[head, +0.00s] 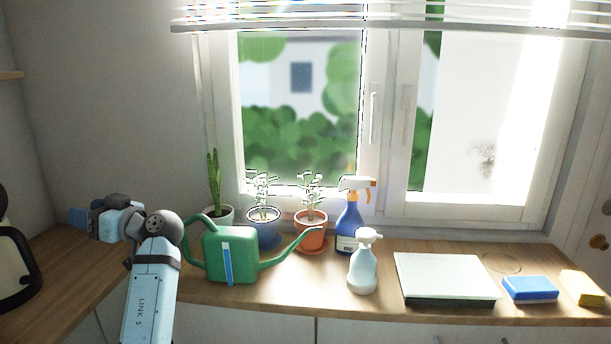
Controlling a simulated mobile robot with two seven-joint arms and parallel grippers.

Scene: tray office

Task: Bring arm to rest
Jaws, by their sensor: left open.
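My left arm rises from the bottom left and bends at a dark joint. Its left gripper (76,216) points to the left, above the left part of the wooden counter. It is open, and I see nothing between its fingers. The gripper is small and dim here, so its fingertips are hard to make out. It is apart from the green watering can (231,258), which stands to the right of the arm's bend. My right gripper is not in view.
A kettle-like appliance (17,262) stands at the far left. Potted plants, a blue spray bottle (350,226), a pale spray bottle (363,267), a white-topped tray (446,275), a blue sponge-like block (530,289) and a yellow one (581,287) line the windowsill counter.

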